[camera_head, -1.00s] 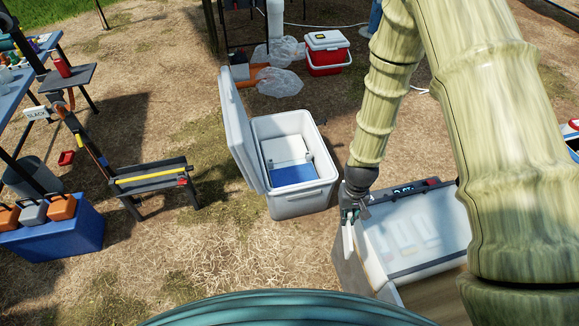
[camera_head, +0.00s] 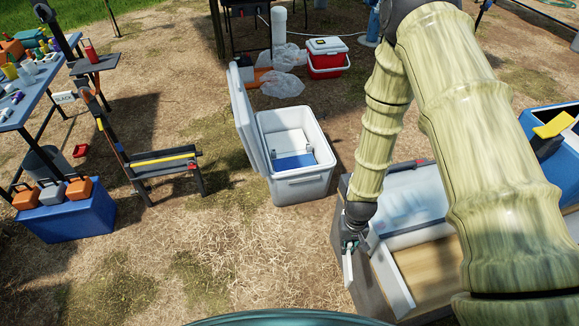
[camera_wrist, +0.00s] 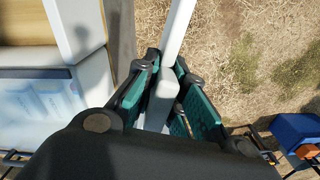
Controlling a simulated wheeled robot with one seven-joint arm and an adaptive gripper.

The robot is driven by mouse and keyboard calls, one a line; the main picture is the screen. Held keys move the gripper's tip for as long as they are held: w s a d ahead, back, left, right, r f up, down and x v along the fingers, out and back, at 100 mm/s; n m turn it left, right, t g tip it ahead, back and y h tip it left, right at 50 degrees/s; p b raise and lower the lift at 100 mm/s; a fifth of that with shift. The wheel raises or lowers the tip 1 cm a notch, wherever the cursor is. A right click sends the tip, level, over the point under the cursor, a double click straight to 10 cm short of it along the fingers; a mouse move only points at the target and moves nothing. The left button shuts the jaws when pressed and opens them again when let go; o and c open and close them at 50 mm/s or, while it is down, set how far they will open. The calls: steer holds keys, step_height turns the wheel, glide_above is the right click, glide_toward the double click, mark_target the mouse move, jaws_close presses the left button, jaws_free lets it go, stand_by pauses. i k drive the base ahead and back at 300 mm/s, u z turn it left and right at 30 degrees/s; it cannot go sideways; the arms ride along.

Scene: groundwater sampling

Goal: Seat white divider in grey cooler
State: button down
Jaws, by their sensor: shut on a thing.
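The grey cooler (camera_head: 303,188), pale in colour, stands open on the ground in the head view, its lid (camera_head: 246,122) raised on its left side. Inside it are a white block (camera_head: 289,142) and a blue piece (camera_head: 296,161). My gripper (camera_head: 351,243) is to the right of the cooler and nearer to me, apart from it. It is shut on a thin white panel, the divider (camera_head: 348,266), which also shows between the fingers in the wrist view (camera_wrist: 178,35). The divider's far end runs out of the wrist view.
A grey-framed case (camera_head: 408,203) with a clear top and a wooden surface (camera_head: 437,272) lie close to my gripper's right. A low bench (camera_head: 163,160) and a blue box (camera_head: 66,216) stand left. A red cooler (camera_head: 327,60) is behind. Bare ground lies before the cooler.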

mark_target(299, 152)
steer(key=k, duration=0.35)
steer(key=u, duration=0.45)
steer(key=i, duration=3.25)
steer(key=z, duration=0.65)
